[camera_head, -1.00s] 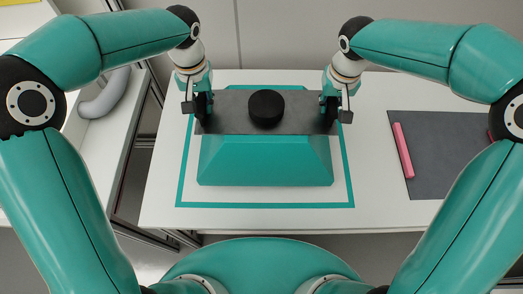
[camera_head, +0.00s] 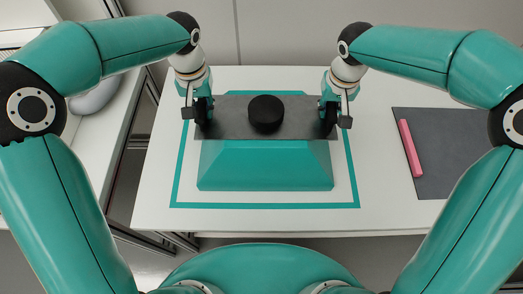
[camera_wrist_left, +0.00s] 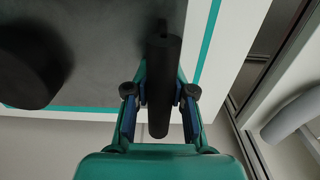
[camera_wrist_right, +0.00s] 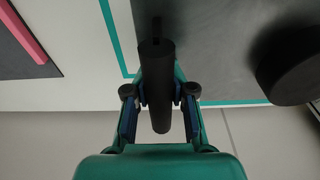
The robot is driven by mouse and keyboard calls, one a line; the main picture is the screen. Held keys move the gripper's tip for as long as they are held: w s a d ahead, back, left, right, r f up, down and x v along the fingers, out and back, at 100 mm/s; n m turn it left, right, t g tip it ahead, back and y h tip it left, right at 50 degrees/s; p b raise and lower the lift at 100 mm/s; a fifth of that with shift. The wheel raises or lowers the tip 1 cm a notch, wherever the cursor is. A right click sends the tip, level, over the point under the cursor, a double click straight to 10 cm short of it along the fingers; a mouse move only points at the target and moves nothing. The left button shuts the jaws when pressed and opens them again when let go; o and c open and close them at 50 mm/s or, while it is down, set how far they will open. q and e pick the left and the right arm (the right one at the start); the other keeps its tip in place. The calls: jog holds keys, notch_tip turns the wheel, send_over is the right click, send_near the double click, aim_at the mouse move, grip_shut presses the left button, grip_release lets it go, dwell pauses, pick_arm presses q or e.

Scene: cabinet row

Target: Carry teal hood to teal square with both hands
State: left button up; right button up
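The teal hood (camera_head: 265,166) has sloping teal sides, a dark grey flat top and a black round knob (camera_head: 265,113). It looks level and, in the head view, lies within the teal square outline (camera_head: 265,205) on the white table. I cannot tell whether it touches the table. My left gripper (camera_head: 200,108) is shut on a black bar handle (camera_wrist_left: 162,85) at the hood's left end. My right gripper (camera_head: 331,108) is shut on the matching handle (camera_wrist_right: 156,85) at the right end. The hood hides part of the outline's far side.
A dark grey mat (camera_head: 445,160) with a pink bar (camera_head: 410,150) lies on the right of the white table (camera_head: 155,200). At the left, past a gap, stands a white counter (camera_head: 95,135) with a grey rounded object (camera_head: 95,95). A wall stands behind the table.

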pick_arm(q)
jog(key=o, duration=0.3)
jog(key=shift+r, duration=0.1)
pick_arm(e)
jog(key=o, duration=0.4)
jog(key=shift+c, duration=0.2)
pick_arm(q)
jog(key=shift+o, duration=0.2)
notch_tip(320, 180, up, 12)
jog(key=shift+f, duration=0.2)
pick_arm(e)
jog(key=shift+r, duration=0.1)
pick_arm(q)
jog(key=shift+r, duration=0.15)
pick_arm(e)
jog(key=shift+r, duration=0.6)
jog(key=r, duration=0.3)
jog(key=s+r, duration=0.1)
jog(key=r, duration=0.6)
jog(key=shift+s+r, duration=0.25)
jog(key=shift+r, duration=0.05)
